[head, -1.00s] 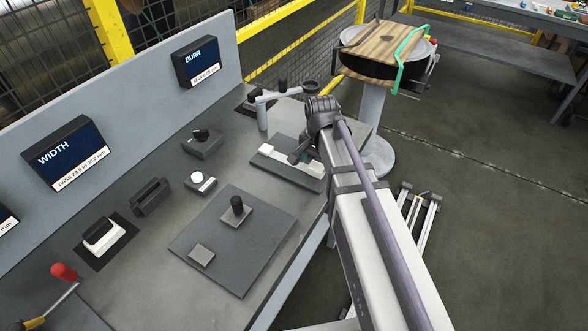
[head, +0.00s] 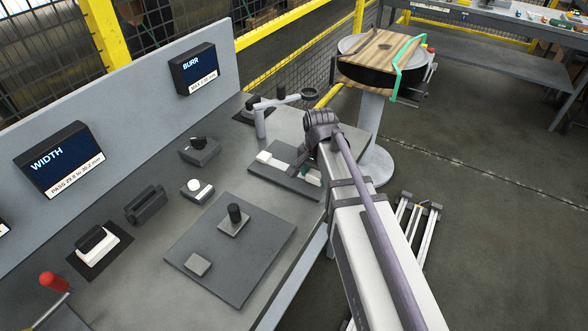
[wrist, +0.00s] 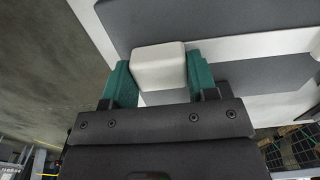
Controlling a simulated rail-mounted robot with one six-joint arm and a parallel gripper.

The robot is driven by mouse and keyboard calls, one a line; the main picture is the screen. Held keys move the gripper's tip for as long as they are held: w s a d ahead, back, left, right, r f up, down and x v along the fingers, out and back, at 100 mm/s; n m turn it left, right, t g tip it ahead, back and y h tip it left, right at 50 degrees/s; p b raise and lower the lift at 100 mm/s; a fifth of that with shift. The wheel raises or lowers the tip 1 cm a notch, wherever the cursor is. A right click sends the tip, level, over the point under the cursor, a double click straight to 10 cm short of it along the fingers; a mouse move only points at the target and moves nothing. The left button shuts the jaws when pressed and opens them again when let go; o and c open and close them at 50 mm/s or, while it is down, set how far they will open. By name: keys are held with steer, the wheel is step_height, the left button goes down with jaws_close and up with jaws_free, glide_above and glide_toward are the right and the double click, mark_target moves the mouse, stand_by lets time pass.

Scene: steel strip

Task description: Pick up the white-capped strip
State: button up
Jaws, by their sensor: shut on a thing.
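My gripper (wrist: 153,78) has green finger pads and is shut on a white cap (wrist: 158,62) in the wrist view, one pad on each side of it. In the head view my gripper (head: 304,171) is at the right part of a dark fixture plate (head: 262,172) near the bench's far right edge. My arm hides the plate's right end and most of what I hold. I cannot tell whether the held piece is clear of the plate.
A knob-topped grey plate (head: 225,270), a white-knobbed block (head: 197,189) and a dark block (head: 147,205) stand on the bench. A post with a side arm (head: 262,118) rises just behind the fixture. A round pedestal table (head: 372,65) stands beyond the bench.

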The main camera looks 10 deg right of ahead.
step_height(320, 180, up, 10)
steer(key=p, duration=1)
